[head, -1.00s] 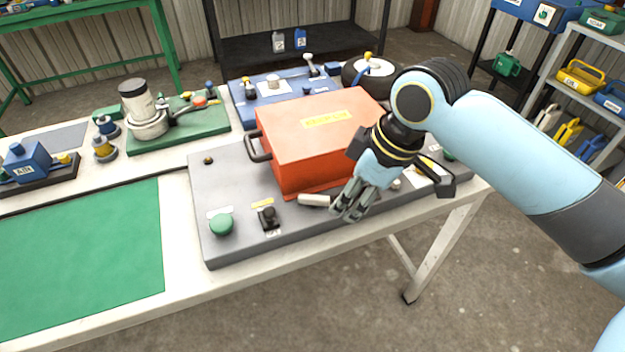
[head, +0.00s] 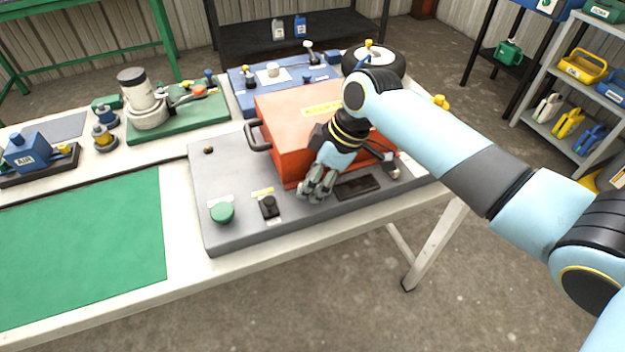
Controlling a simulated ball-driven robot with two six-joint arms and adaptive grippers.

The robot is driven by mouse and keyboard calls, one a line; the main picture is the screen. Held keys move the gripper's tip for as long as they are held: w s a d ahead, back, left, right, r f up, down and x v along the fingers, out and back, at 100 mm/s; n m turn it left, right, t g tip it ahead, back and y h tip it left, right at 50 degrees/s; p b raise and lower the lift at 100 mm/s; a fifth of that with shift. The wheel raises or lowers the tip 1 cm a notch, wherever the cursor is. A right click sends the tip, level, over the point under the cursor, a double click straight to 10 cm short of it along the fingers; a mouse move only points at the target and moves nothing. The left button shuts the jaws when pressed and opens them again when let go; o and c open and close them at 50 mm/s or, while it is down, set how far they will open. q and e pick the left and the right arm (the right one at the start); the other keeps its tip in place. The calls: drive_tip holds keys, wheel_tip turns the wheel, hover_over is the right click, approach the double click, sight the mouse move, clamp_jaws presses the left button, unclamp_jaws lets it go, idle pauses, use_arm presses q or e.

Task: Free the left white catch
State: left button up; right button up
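The orange-red box (head: 290,120) sits on a grey base plate (head: 235,180), lid down. My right gripper (head: 314,194) points down at the lower front of the box, left of its middle. Its fingers cover the spot where the left white catch showed earlier, so that catch is hidden. I cannot tell whether the fingers are open, shut or touching it. A whitish piece (head: 392,172) shows at the box's front right, partly behind my gripper. My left gripper is not in view.
A green knob (head: 222,212) and a small black switch (head: 269,206) stand on the plate left of my gripper. A dark flat slot (head: 357,187) lies to its right. A green mat (head: 80,245) leaves free room at left.

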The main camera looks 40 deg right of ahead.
drive_tip(key=shift+a+f, duration=0.1)
drive_tip(key=shift+f, duration=0.1)
drive_tip(key=shift+c, duration=0.3)
clamp_jaws()
drive_tip(key=shift+r+n+g, duration=0.1)
drive_tip(key=shift+n+g, duration=0.2)
drive_tip(key=shift+n, duration=0.6)
drive_tip(key=n+g+y, duration=0.1)
drive_tip(key=n, duration=0.2)
drive_tip(key=shift+n, duration=0.3)
